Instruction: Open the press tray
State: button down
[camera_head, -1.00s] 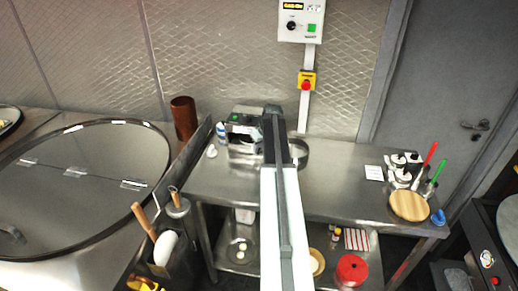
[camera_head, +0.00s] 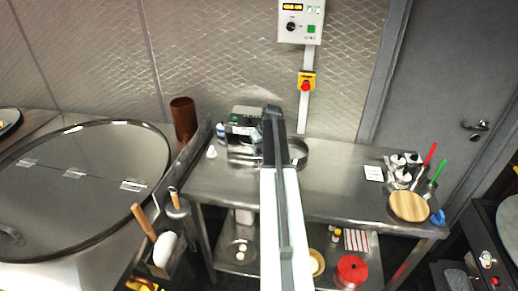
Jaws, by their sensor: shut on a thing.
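The press (camera_head: 246,118) is a small dark and grey machine at the back left of the steel table. Its tray (camera_head: 240,151) seems to be the low metal part at its front; how far out it stands is unclear. My arm reaches up the middle of the view, and its dark end covers the press's right side. My gripper (camera_head: 262,147) is at the press front, mostly hidden behind my arm. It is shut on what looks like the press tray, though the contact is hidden.
A round metal pan (camera_head: 299,152) sits right of my arm. A wooden board (camera_head: 409,206) and several utensils stand at the table's right end. A large round metal lid (camera_head: 70,190) lies on the left counter. The table (camera_head: 340,185) is clear between arm and board.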

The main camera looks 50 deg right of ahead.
dwell(0.5)
jog(key=s+a, duration=0.3)
jog(key=a, duration=0.1)
jog(key=s+a, duration=0.3)
jog(key=a, duration=0.2)
jog(key=s+a, duration=0.2)
jog(key=a, duration=0.3)
jog(key=shift+s, duration=0.4)
jog(key=c, duration=1.2)
grip_release()
jog(key=p+v, duration=0.7)
jog(key=shift+s+r, duration=0.2)
jog(key=shift+r, duration=0.15)
